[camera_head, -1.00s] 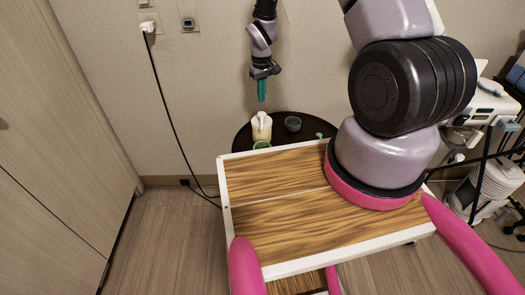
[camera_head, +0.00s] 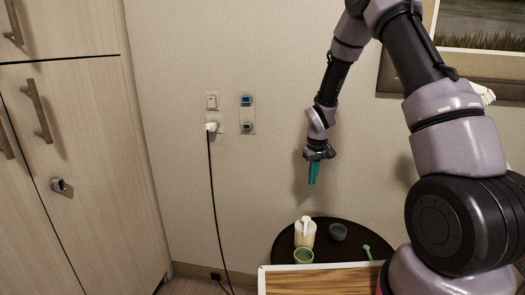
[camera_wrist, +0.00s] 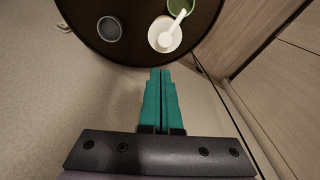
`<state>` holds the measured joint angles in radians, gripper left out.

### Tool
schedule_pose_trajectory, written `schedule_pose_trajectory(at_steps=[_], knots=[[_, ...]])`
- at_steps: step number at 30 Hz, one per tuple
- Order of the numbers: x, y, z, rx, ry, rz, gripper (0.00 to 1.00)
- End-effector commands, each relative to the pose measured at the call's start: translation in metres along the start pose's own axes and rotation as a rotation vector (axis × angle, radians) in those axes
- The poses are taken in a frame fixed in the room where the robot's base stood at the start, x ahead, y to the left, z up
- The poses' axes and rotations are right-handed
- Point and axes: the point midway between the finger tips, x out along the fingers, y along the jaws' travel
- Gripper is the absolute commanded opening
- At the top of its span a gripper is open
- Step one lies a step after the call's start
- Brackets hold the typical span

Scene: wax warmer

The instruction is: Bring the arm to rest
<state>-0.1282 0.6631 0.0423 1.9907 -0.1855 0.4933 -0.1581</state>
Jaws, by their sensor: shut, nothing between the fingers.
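My gripper (camera_head: 314,174) has teal fingers and points downward above the dark round table, near the wall. It is shut and empty. The fingers (camera_wrist: 161,88) also show in the wrist view, pressed together, with the table's edge just beyond their tips. My arm is raised and bent, reaching over from the right side of the head view.
A dark round table (camera_head: 350,249) holds a cream wax warmer (camera_head: 305,236) with a white handle-like piece on top, a green cup (camera_head: 303,256), a grey bowl (camera_head: 338,232) and a green spoon-like item (camera_head: 367,251). A wood-topped cart (camera_head: 320,281) stands in front. A cord hangs from the wall outlet.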

Motion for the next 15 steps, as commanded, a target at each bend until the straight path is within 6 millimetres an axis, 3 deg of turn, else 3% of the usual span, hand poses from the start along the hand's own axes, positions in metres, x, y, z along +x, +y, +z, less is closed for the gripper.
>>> schedule_pose_trajectory(at_steps=[1,6,15], knots=[[-0.031,0.004,-0.001,0.029,0.031,0.002,0.0],[-0.117,0.012,0.013,0.125,0.11,-0.002,0.0],[-0.243,0.016,0.069,0.292,0.248,-0.033,0.0]])
